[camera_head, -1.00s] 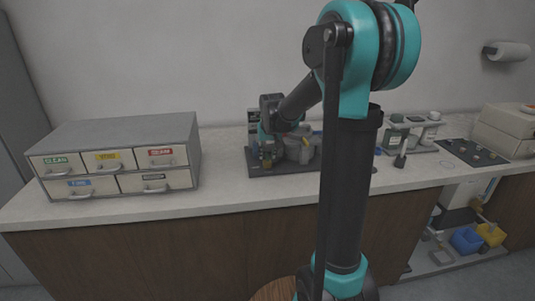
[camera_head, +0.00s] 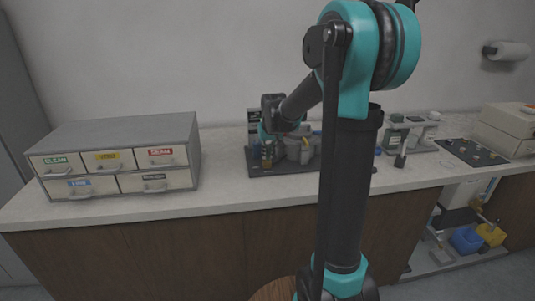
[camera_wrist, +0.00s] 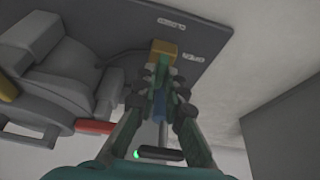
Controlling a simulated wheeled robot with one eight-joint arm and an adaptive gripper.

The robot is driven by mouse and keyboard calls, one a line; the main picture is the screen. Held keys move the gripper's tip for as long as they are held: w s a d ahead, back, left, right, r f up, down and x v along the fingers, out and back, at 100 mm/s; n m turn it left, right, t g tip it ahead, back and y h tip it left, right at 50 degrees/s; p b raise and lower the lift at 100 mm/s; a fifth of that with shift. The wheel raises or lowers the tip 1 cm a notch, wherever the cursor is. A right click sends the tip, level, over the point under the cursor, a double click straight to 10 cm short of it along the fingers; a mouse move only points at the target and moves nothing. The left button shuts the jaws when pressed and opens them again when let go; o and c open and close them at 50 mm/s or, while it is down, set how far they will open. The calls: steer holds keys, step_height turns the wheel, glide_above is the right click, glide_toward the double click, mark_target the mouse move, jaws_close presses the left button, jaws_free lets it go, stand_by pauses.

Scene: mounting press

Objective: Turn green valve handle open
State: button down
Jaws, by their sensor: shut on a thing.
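The press (camera_head: 303,149) stands on a dark base plate (camera_head: 262,172) on the counter, partly behind my arm. In the wrist view its grey rounded body (camera_wrist: 60,90) fills the left. My gripper (camera_wrist: 160,72) points at a brass-coloured block (camera_wrist: 163,47) on the dark panel. A small blue part (camera_wrist: 158,95) shows between the fingers. In the head view my gripper (camera_head: 267,153) is at the press's left side.
A red-tipped lever (camera_wrist: 95,127) lies close left of my fingers. A dark bar with a green light (camera_wrist: 160,154) shows below them. A drawer cabinet (camera_head: 115,157) stands on the left of the counter. A small rack (camera_head: 408,132) stands right of my arm.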

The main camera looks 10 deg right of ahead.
steer(key=n, duration=0.1)
steer(key=n+y, duration=0.1)
steer(key=n, duration=0.2)
steer(key=shift+w+d+n+g+y, duration=0.15)
steer(key=shift+d+n+g+y, duration=0.15)
steer(key=shift+n+y, duration=0.1)
steer(key=n+g+y, duration=0.1)
steer(key=n, duration=0.3)
steer(key=shift+w+d, duration=0.1)
steer(key=n, duration=0.2)
steer(key=n+g+y, duration=0.1)
steer(key=n, duration=0.1)
steer(key=shift+w+n+g, duration=0.15)
steer(key=shift+n+g, duration=0.15)
steer(key=shift+n, duration=0.1)
steer(key=shift+w+n+g+y, duration=0.1)
steer(key=shift+n+g+y, duration=0.4)
steer(key=shift+n, duration=1.3)
steer(key=shift+h, duration=0.3)
steer(key=c, duration=1.6)
jaws_free()
